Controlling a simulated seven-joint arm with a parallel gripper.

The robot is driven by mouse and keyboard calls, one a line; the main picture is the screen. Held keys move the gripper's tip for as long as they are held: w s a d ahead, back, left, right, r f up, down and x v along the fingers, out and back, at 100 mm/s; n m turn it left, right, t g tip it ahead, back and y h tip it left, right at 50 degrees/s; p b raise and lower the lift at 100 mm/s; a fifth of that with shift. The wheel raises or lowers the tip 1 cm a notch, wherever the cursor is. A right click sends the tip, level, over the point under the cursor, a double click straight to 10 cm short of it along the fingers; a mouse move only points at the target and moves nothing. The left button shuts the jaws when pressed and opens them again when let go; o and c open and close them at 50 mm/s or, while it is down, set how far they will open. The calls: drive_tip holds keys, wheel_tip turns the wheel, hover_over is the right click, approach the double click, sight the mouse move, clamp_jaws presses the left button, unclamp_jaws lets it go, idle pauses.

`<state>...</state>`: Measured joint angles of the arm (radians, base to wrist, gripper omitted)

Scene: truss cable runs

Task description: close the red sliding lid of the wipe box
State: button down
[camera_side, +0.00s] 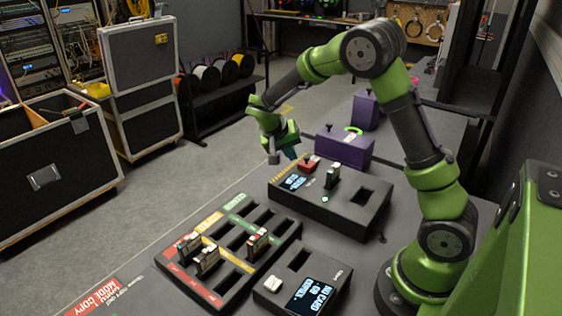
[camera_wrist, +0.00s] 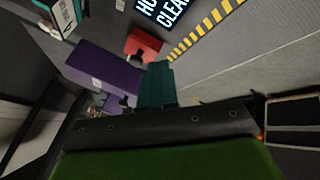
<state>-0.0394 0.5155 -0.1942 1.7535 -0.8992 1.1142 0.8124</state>
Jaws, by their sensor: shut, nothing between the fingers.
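A small red block (camera_side: 308,164) with a dark top sits at the back edge of the black box with a lit screen (camera_side: 345,210). It is the only red piece there that could be the sliding lid, and I cannot tell how far it is slid. In the wrist view the red block (camera_wrist: 143,45) lies just beyond my fingertips, beside the screen. My gripper (camera_side: 293,155) is shut and empty, its teal fingers pointing down just behind and left of the red block.
A purple box (camera_side: 345,148) with a green ring on top stands behind the black box; another purple box (camera_side: 366,110) is farther back. An upright card (camera_side: 332,176) stands in the black box. A slotted card tray (camera_side: 230,250) and a second screen unit (camera_side: 303,285) are in front.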

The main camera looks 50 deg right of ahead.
drive_tip(key=shift+s+d+f, duration=0.25)
drive_tip(key=shift+s+d, duration=0.4)
drive_tip(key=shift+d, duration=2.75)
